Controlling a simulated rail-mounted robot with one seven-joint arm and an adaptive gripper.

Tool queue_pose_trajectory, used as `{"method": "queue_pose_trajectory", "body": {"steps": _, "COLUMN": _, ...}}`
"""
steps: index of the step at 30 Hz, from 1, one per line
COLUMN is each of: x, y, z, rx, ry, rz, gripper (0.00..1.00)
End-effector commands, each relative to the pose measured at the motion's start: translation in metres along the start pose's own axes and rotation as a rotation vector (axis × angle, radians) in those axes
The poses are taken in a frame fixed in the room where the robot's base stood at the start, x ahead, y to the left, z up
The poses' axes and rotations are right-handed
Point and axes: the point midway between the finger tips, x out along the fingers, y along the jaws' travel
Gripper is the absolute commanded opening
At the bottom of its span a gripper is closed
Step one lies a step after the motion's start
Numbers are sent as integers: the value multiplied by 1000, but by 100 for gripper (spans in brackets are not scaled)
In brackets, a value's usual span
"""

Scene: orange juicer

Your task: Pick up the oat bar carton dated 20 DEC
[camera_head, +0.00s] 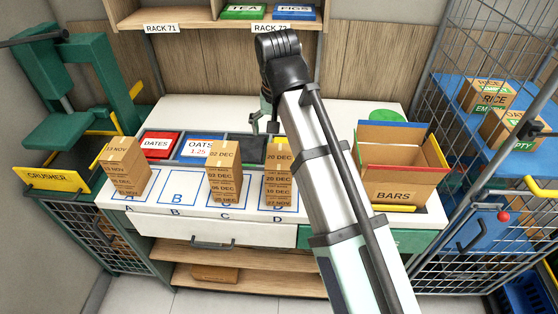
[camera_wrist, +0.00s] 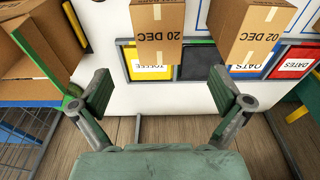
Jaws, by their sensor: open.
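The oat bar carton dated 20 DEC (camera_head: 279,156) is the top brown carton of the stack at square D in the head view. It also shows at the top middle of the wrist view (camera_wrist: 157,18), its date label facing the camera. My gripper (camera_head: 263,123) is open and empty, behind the stack in the head view. In the wrist view its two fingers (camera_wrist: 160,92) are spread apart, with the carton ahead of the gap and clear of both. My arm hides the right side of the stack.
A stack topped by 02 DEC (camera_head: 223,155) stands at C, another stack (camera_head: 124,165) at A; square B (camera_head: 177,198) is empty. Behind are coloured bins, including DATES (camera_head: 160,144). A large open BARS box (camera_head: 395,180) stands right. Wire cage (camera_head: 480,200) borders the right.

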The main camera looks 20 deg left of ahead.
Motion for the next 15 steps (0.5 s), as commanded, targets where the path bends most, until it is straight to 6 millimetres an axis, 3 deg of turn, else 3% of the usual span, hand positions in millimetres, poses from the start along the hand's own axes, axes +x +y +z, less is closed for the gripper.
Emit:
{"method": "queue_pose_trajectory", "body": {"steps": 9, "x": 49, "y": 1, "z": 1, "rx": 1, "ry": -2, "rz": 1, "gripper": 100}}
{"method": "queue_pose_trajectory", "body": {"steps": 15, "x": 66, "y": 1, "z": 0, "rx": 1, "ry": 0, "rz": 0, "gripper": 100}}
